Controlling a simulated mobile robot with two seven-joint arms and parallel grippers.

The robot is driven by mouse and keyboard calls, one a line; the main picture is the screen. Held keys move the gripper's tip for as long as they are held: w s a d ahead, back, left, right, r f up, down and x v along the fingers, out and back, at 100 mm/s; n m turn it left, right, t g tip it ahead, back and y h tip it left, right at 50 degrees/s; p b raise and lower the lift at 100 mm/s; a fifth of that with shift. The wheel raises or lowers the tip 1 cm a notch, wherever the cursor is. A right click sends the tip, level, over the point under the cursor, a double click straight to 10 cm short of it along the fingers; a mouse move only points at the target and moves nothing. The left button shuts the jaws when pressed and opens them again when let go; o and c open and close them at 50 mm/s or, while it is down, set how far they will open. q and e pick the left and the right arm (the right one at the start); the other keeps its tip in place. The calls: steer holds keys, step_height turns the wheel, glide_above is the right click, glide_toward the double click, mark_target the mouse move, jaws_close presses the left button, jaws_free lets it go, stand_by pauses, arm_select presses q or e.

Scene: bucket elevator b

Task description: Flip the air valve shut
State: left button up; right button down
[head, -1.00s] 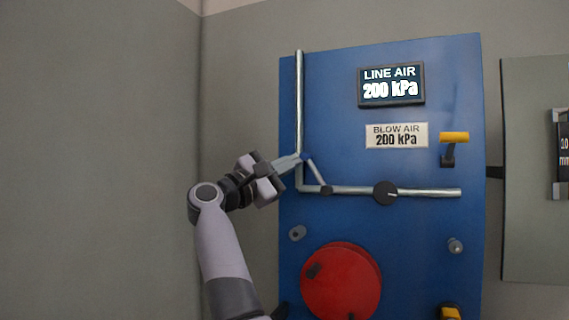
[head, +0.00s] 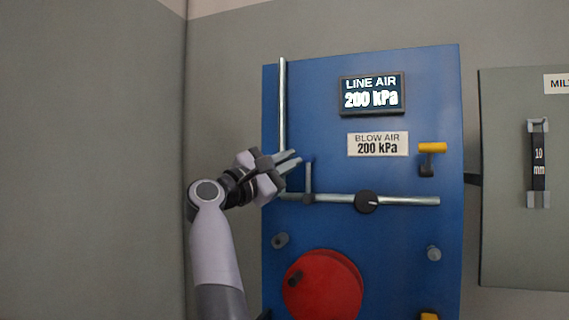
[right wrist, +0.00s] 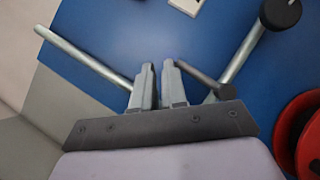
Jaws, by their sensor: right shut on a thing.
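The air valve is a thin grey lever (head: 308,180) with a pivot on the horizontal pipe (head: 405,201) of the blue panel. The lever stands about upright, across the pipe. My right gripper (head: 298,159) is at the lever's upper end, coming from the left. In the right wrist view its two fingers (right wrist: 157,68) are close together with a narrow gap, and the lever (right wrist: 200,80) runs from the pipe up to the right fingertip. The gripper is shut on the lever's end; the exact contact is partly hidden by the finger. My left gripper is not in view.
The blue panel (head: 400,235) carries a vertical pipe (head: 282,105), a black knob (head: 367,202), a yellow-handled lever (head: 432,148) and a red wheel (head: 323,288). The displays read LINE AIR 200 kPa (head: 372,95) and BLOW AIR 200 kPa (head: 378,144). A grey board (head: 510,240) stands right.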

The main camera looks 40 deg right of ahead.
steer(key=shift+s+r, duration=0.15)
steer(key=shift+r, duration=0.25)
steer(key=v, duration=0.7)
steer(key=shift+f+b, duration=0.35)
steer(key=shift+f, duration=0.05)
steer(key=shift+a, duration=0.1)
